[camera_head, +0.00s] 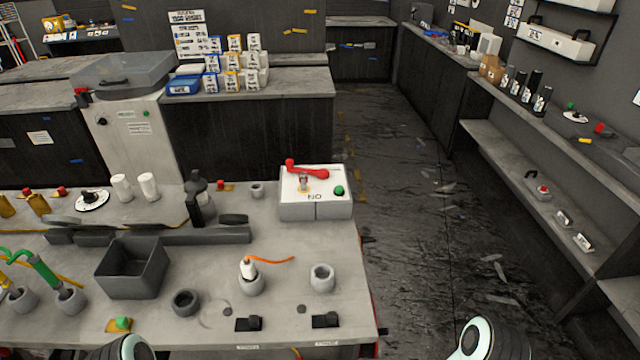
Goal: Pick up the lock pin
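No part is clearly marked as the lock pin. One candidate is a small white piece (248,268) with an orange cord, upright in a round grey holder (251,287) on the workbench. Another is a small metal piece (304,181) upright on a yellow spot on top of the white switch box (316,206), beside its red lever (307,170). Parts of my two arms show at the bottom edge, left and right of the bench's front. Neither gripper's fingers are in view.
On the bench (210,345) stand an open dark bin (132,268), an empty grey ring (186,302), another round holder (322,277) and two black blocks near the front edge. Floor (415,200) right of the bench is open, with scraps.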

